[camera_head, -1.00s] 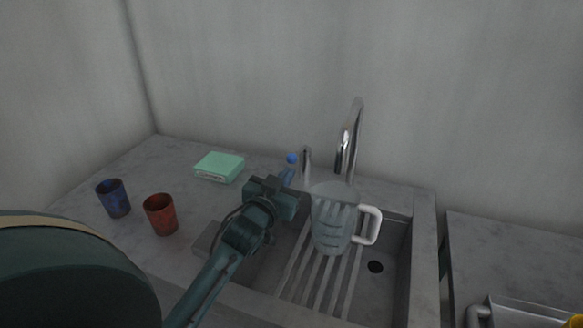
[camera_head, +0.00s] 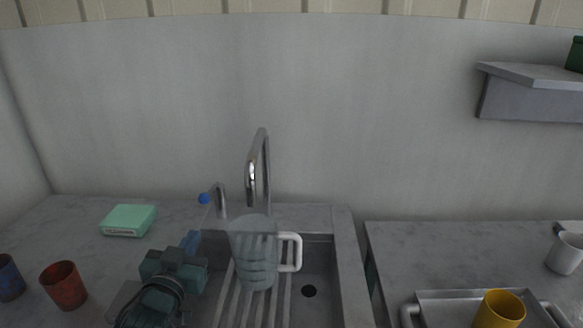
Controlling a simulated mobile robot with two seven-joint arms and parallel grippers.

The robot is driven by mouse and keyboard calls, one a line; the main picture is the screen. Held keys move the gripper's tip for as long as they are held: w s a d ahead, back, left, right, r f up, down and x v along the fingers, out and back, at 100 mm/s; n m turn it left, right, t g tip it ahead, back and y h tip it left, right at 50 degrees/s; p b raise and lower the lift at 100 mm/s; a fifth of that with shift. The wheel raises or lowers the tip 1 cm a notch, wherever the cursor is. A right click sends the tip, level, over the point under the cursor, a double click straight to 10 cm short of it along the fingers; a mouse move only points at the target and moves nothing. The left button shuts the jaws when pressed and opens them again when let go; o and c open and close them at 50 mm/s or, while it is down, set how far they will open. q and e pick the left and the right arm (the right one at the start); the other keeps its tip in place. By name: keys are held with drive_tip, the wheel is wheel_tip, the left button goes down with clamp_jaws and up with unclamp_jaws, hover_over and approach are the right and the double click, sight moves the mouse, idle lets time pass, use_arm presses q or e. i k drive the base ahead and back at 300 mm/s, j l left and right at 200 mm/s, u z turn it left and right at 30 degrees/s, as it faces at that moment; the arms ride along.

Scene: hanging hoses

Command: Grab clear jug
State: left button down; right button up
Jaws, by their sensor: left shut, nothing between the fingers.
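The clear jug (camera_head: 254,258) with a white handle on its right side stands upright on the slatted rack (camera_head: 238,308) in the sink. My left gripper (camera_head: 193,241) is left of the jug, near the sink's left side. It is shut and empty, with a gap between it and the jug in the picture. My right gripper is not in view.
A green box (camera_head: 128,220), red cup (camera_head: 64,286) and blue cup (camera_head: 9,278) stand on the left counter. A yellow cup (camera_head: 500,309) sits on the right tray (camera_head: 455,308).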

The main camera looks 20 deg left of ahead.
sight(267, 254)
drive_tip(key=k+l, duration=0.15)
drive_tip(key=k, duration=0.35)
drive_tip(key=k+l, duration=0.15)
drive_tip(key=k, duration=0.35)
